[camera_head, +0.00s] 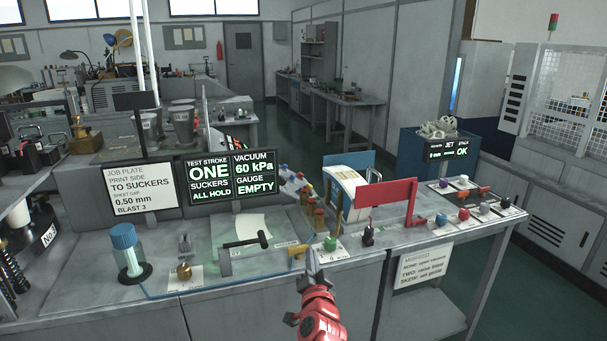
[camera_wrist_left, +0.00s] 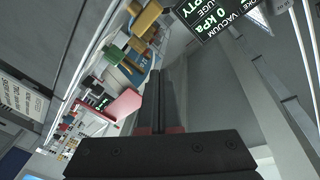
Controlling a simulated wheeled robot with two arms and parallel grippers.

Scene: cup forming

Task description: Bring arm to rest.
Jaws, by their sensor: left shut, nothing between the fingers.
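My left arm is red and comes up from the bottom middle of the head view. Its gripper (camera_head: 311,256) points up and away in front of the bench's front edge, near the green knob (camera_head: 330,243). In the left wrist view the two dark fingers (camera_wrist_left: 158,100) lie together with nothing between them. The bench with its knobs and a red plate (camera_wrist_left: 122,104) shows tilted to their left. My right gripper is in neither view.
The bench (camera_head: 430,236) carries a blue-capped jar (camera_head: 128,250), a black-handled tool (camera_head: 247,242), a red panel (camera_head: 387,194) and several colored knobs. A screen (camera_head: 211,176) reads "VACUUM 60 kPa" and "GAUGE EMPTY". Open green floor (camera_head: 545,290) lies to the right.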

